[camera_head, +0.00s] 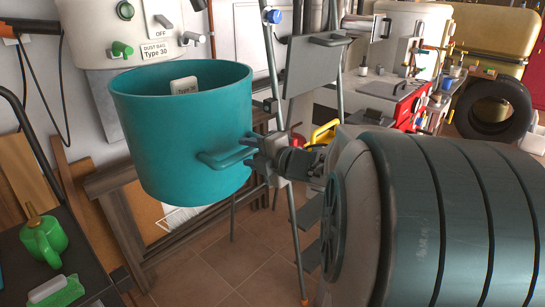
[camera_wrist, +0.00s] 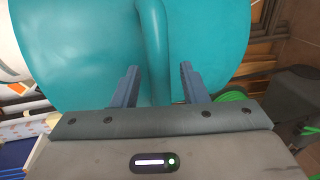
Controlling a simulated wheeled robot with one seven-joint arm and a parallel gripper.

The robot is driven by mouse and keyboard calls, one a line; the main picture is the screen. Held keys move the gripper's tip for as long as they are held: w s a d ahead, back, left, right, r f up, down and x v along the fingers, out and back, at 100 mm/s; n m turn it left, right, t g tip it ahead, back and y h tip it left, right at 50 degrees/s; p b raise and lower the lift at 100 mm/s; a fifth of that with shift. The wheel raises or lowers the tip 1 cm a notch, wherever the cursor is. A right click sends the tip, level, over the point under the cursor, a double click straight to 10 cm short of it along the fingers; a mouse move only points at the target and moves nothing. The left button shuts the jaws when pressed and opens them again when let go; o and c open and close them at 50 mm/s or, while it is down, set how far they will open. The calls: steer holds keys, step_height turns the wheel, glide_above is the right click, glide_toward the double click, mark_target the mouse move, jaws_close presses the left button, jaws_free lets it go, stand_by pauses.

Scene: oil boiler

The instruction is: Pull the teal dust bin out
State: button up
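The teal dust bin (camera_head: 180,135) is a round, open-topped tub in front of the grey dust unit (camera_head: 125,30) on the left of the head view. In the wrist view, the handle (camera_wrist: 154,45) runs between the two fingers of my gripper (camera_wrist: 159,80). The fingers are apart, with teal showing between the right finger and the handle. What supports the bin is hidden.
A ladder-like metal stand (camera_head: 275,60) is right behind my gripper. A dark table with a green can (camera_head: 44,240) is at the lower left. Wooden frames (camera_head: 120,215) lean below the bin. Tiled floor (camera_head: 245,265) shows below.

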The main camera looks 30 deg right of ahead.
steer(key=p+v, duration=0.1)
steer(key=v, duration=1.1)
steer(key=shift+s, duration=0.2)
steer(key=w+d+r+m+h+p, duration=0.2)
steer(key=w+r+m+h+p, duration=0.3)
steer(key=m, duration=0.3)
steer(key=s+a+f+m+g+p, duration=0.2)
steer(key=s+a+f+m+g, duration=0.2)
steer(key=s+a+m+g, duration=0.2)
steer(key=s+a+f+m+g+p, duration=0.3)
steer(key=s+a+m+g, duration=0.3)
steer(key=a, duration=0.5)
steer(key=shift+s+f+m, duration=0.55)
steer(key=shift+f+m, duration=0.3)
steer(key=shift+m, duration=0.05)
